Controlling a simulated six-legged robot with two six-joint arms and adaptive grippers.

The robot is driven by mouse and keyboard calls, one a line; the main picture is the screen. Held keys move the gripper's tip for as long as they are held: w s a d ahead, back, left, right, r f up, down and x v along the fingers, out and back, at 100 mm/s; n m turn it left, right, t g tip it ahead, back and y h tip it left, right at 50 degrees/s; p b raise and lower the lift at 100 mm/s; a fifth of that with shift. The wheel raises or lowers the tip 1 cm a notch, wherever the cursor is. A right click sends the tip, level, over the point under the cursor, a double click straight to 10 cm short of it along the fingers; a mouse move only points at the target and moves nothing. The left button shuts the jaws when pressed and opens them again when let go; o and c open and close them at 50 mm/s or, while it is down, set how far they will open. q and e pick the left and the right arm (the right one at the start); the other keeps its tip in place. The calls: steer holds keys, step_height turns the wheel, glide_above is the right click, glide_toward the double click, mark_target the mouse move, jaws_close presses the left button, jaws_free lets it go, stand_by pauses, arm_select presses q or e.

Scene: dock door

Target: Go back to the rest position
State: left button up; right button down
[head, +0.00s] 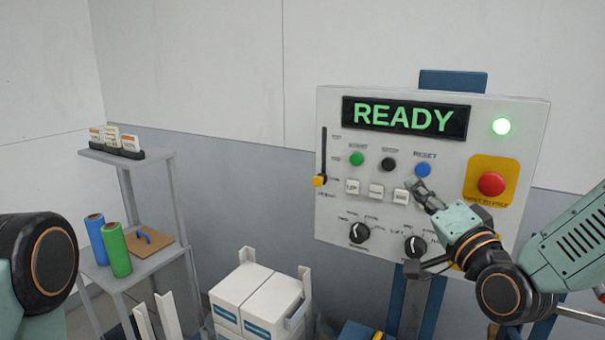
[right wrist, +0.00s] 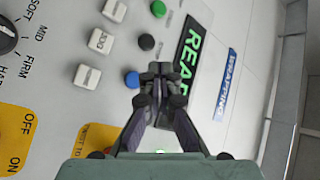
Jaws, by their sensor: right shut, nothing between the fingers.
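My right gripper (head: 417,190) is shut and empty in front of the control panel (head: 336,220), just below the blue button (head: 423,170). In the right wrist view the shut fingers (right wrist: 161,85) cover part of the panel, with the blue button (right wrist: 132,79) beside them. I cannot tell whether the fingertips touch the panel. The panel display (head: 404,118) reads READY in green, and a round lamp (head: 501,126) glows green. At the left edge of the head view a dark joint of my left arm shows; its gripper is out of view.
The panel also carries a red button (head: 491,184) on yellow, a green button (head: 357,158), a black button, white keys and knobs. A grey shelf (head: 160,262) at left holds a blue roll (head: 96,238) and a green roll (head: 117,250). White boxes (head: 256,292) stand low in the middle.

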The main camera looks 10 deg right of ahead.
steer(key=s+a+f+n+g+b, duration=0.1)
steer(key=s+f+n+g+b, duration=0.2)
steer(key=f, duration=0.8)
steer(key=s+a+f+n+g+h+b, duration=0.15)
steer(key=s+f+g, duration=0.25)
steer(key=f, duration=0.8)
steer(key=s+a+f+n+g+y+b, duration=0.1)
steer(key=s+f+n+g+b, duration=0.2)
steer(key=f, duration=0.8)
steer(key=s+f+n+g+h+b, duration=0.1)
steer(key=s+f+g+b, duration=0.9)
steer(key=s+f, duration=1.7)
steer(key=shift+a+f+n+h+b, duration=0.35)
steer(key=shift+a+f+h+b, duration=0.15)
steer(key=shift+f, duration=0.45)
